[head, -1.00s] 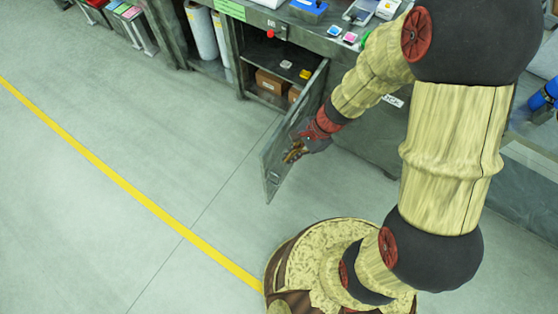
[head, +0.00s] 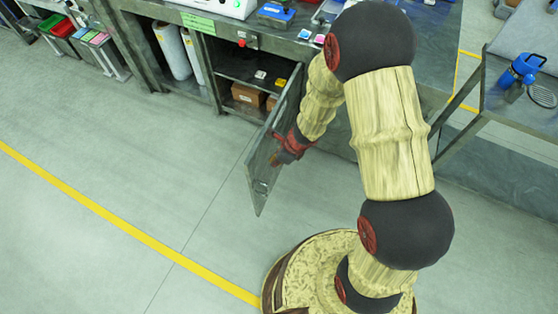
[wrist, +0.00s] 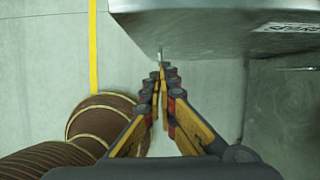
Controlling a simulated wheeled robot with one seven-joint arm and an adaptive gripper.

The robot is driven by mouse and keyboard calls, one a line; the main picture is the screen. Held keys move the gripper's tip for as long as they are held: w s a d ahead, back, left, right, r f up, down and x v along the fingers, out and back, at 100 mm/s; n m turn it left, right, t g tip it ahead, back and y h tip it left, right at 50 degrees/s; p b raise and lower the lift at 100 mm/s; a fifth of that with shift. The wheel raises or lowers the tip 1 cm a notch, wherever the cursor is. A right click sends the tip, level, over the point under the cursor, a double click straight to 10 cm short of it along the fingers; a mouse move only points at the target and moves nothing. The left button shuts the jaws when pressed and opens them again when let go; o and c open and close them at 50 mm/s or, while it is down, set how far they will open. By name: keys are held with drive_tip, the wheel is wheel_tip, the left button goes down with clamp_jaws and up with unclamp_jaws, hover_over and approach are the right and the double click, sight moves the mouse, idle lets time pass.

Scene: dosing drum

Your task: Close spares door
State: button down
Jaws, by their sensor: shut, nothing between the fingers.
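The spares door (head: 266,158) is a grey metal panel, swung open from the cupboard under the bench in the head view. Its hinge side is at the right of the cupboard opening. In the wrist view the door (wrist: 210,28) fills the top, with part of a white label at its right. My gripper (head: 279,158) is on the right-hand, outer side of the door, close to its face. In the wrist view my gripper (wrist: 163,68) is shut and empty, its fingertips at the door's lower edge. I cannot tell whether they touch it.
The open cupboard holds brown boxes (head: 248,95) on a lower shelf and small items on the upper shelf. A workbench (head: 200,22) runs above. A yellow line (head: 110,217) crosses the floor. The floor left of the door is clear.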

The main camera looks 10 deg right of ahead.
drive_tip(key=shift+w+a+f+b, duration=0.1)
drive_tip(key=shift+w+a+f, duration=0.25)
drive_tip(key=shift+w+a, duration=0.25)
drive_tip(key=shift+w+a+f+b, duration=0.1)
drive_tip(key=shift+w+a+f, duration=0.3)
drive_tip(key=shift+a, duration=0.35)
drive_tip(key=shift+w+a+f+b, duration=0.1)
drive_tip(key=shift+w+a+f, duration=0.3)
drive_tip(key=shift+a, duration=0.25)
